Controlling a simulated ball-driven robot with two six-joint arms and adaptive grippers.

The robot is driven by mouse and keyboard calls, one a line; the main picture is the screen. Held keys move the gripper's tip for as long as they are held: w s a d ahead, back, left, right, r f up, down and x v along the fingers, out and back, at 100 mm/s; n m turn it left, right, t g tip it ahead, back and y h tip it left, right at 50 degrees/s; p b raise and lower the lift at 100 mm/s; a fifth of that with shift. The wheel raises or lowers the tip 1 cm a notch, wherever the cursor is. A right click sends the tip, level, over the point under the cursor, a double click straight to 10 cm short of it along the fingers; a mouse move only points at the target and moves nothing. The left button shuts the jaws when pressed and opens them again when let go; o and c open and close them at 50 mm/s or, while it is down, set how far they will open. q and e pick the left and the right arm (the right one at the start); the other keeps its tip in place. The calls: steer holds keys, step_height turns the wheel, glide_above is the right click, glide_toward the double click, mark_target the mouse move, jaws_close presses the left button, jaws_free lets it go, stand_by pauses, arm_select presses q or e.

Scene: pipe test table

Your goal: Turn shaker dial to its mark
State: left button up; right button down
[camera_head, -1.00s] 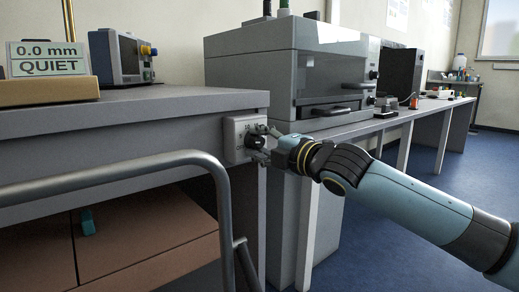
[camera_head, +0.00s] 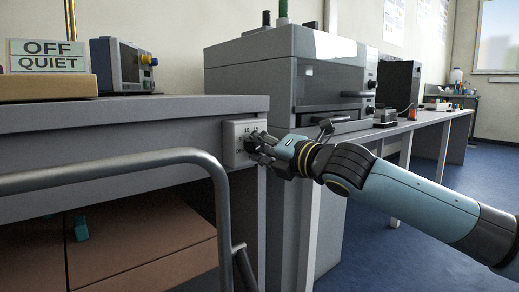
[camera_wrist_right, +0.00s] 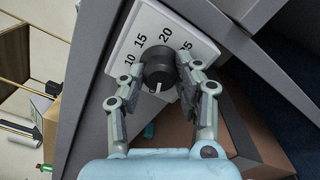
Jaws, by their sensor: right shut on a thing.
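The shaker dial is a black round knob (camera_wrist_right: 158,66) on a white plate (camera_wrist_right: 129,42) printed with 10, 15, 20 and 25. The plate (camera_head: 231,155) is on the end of the grey bench. A white pointer line on the knob points to the bottom of the wrist view, away from the numbers. My right gripper (camera_head: 259,148) is at the plate, its two fingers on either side of the knob in the wrist view (camera_wrist_right: 160,62), shut on it. It hides most of the knob in the head view. A display sign (camera_head: 47,56) reads OFF and QUIET. My left gripper is not in view.
A grey tube rail (camera_head: 110,168) curves in front of the bench (camera_head: 130,125). A grey machine (camera_head: 250,75) stands behind the plate, on the right. A blue instrument (camera_head: 125,65) sits on the bench top. Open floor (camera_head: 420,225) lies at the right.

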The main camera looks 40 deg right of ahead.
steer(key=shift+f, duration=0.15)
steer(key=c, duration=0.9)
jaws_free()
steer(key=shift+c, duration=0.2)
steer(key=shift+s, duration=0.15)
steer(key=s, duration=0.7)
steer(key=shift+d, duration=0.3)
steer(key=shift+s, duration=0.1)
